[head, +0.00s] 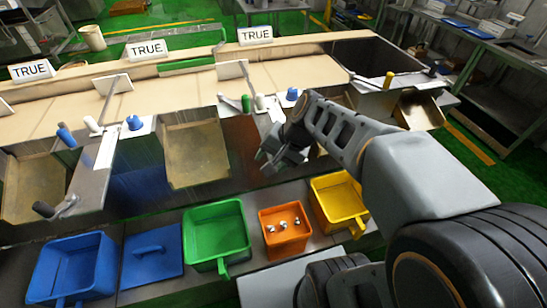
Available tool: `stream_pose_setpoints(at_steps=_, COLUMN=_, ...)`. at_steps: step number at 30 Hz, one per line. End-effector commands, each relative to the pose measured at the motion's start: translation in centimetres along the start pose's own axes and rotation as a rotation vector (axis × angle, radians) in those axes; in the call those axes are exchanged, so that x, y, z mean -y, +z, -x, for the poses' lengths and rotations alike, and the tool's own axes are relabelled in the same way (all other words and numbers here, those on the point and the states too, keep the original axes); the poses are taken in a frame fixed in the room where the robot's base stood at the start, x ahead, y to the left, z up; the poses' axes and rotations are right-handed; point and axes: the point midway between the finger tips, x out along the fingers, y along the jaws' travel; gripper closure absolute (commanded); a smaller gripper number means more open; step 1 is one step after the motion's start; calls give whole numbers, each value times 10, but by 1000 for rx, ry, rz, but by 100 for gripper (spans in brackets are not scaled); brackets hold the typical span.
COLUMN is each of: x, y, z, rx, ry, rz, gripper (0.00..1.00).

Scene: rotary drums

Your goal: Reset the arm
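My arm reaches in from the lower right of the head view, stretched toward the middle of the machine. My gripper (274,160) is at its far end, in front of the machine's dark metal front and above the row of bins. It is small and dark here, and partly covered by my own arm. I cannot tell whether its fingers are apart, and I see nothing clearly held in it.
Below stand a blue bin (75,268), a blue lid (152,255), a green bin (215,232), an orange bin (283,245) holding several small metallic pieces, and a yellow bin (338,205). Metal chutes (195,155) jut from the machine. Signs reading TRUE (147,49) stand behind.

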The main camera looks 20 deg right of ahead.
Motion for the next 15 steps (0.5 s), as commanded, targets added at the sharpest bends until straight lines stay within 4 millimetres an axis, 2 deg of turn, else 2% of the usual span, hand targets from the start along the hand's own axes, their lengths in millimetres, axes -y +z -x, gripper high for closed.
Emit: stream_pose_setpoints(at_steps=15, x=-4, y=2, z=2, rx=-12, ry=21, rz=36, gripper=46)
